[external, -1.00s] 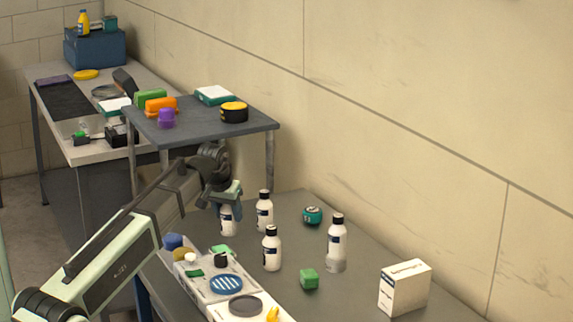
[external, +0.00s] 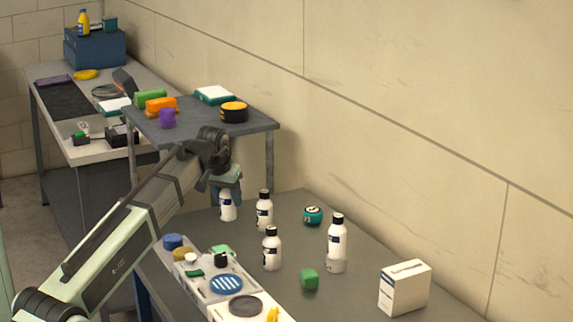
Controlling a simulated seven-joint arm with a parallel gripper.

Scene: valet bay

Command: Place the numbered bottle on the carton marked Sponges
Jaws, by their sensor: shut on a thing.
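My gripper (external: 226,182) is shut on a white bottle (external: 227,210) with a dark label, at the far left of the grey table. The bottle hangs upright below the fingers and looks clear of the table top. The fingers hide its cap. Three similar white bottles with black caps stand to its right: one close by (external: 264,211), one nearer the camera (external: 271,249) and one farther right (external: 337,243). No number is legible on any of them. A white carton (external: 397,293) stands at the right front of the table; its print is too small to read.
A white tray (external: 248,291) with small items is at the front left. A raised dark shelf (external: 200,131) holding several items stands behind the gripper.

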